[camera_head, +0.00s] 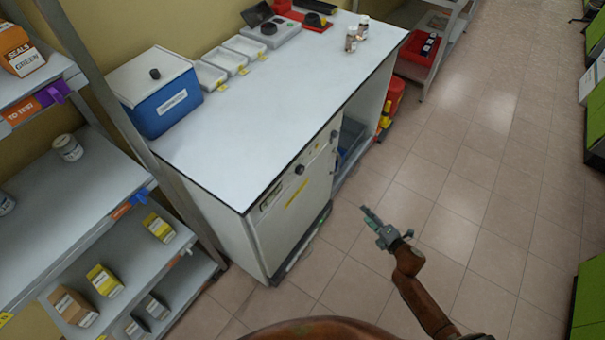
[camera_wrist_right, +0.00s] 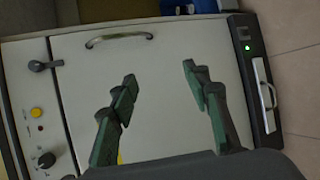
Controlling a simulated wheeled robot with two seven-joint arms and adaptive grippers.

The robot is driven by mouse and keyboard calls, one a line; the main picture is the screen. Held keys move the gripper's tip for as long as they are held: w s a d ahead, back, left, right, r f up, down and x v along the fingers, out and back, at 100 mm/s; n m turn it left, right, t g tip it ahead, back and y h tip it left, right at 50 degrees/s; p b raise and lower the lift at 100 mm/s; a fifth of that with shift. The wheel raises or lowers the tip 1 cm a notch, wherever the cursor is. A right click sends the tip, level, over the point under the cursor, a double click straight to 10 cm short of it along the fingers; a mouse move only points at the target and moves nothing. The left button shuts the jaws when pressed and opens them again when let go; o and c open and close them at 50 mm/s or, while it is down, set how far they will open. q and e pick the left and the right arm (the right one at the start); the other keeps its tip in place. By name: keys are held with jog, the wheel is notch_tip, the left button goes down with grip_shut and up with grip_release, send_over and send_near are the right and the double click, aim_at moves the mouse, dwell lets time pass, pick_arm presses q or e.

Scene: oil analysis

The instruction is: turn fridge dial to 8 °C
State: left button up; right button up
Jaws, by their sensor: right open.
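The fridge (camera_head: 293,205) is a white unit under the counter, with a control strip along the top of its front. Its black dial (camera_head: 300,169) sits on that strip and also shows in the right wrist view (camera_wrist_right: 46,159) at the lower left. The dial's setting is too small to read. My right gripper (camera_head: 370,214) is open and empty in front of the fridge, apart from it. In the right wrist view its two green-padded fingers (camera_wrist_right: 160,74) are spread before the white door, to the right of the dial. My left gripper is not in view.
A dark latch lever (camera_wrist_right: 45,65) and a yellow button (camera_wrist_right: 36,112) share the strip with the dial. A curved handle (camera_wrist_right: 118,37) is on the door. The counter (camera_head: 262,110) overhangs above, with a blue cooler box (camera_head: 165,108) on it. The tiled floor in front is clear.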

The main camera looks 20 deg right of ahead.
jog(key=w+a+r+n+t+y+b, duration=0.1)
jog(key=w+a+r+n, duration=0.1)
jog(key=w+r+n, duration=0.15)
jog(key=w+a+r+n+y+b, duration=0.1)
jog(key=w+a+r+n, duration=0.1)
jog(key=r, duration=0.2)
jog(key=n+g+y+b, duration=0.1)
jog(key=n+y+b, duration=0.3)
jog(key=n+y, duration=0.75)
send_near(303, 171)
notch_tip(303, 171, up, 2)
jog(key=a+n+h, duration=0.2)
jog(key=n+h, duration=0.2)
jog(key=x, duration=0.2)
jog(key=b+x, duration=0.1)
jog(key=x, duration=0.3)
jog(key=shift+w+a+r, duration=0.1)
jog(key=shift+w+r, duration=0.05)
jog(key=shift+r, duration=0.2)
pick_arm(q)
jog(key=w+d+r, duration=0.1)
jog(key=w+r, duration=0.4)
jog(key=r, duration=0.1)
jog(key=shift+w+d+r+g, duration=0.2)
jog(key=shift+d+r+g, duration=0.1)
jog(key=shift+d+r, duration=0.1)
pick_arm(e)
jog(key=shift+w+a, duration=0.2)
jog(key=shift+w, duration=0.05)
jog(key=shift+c, duration=0.3)
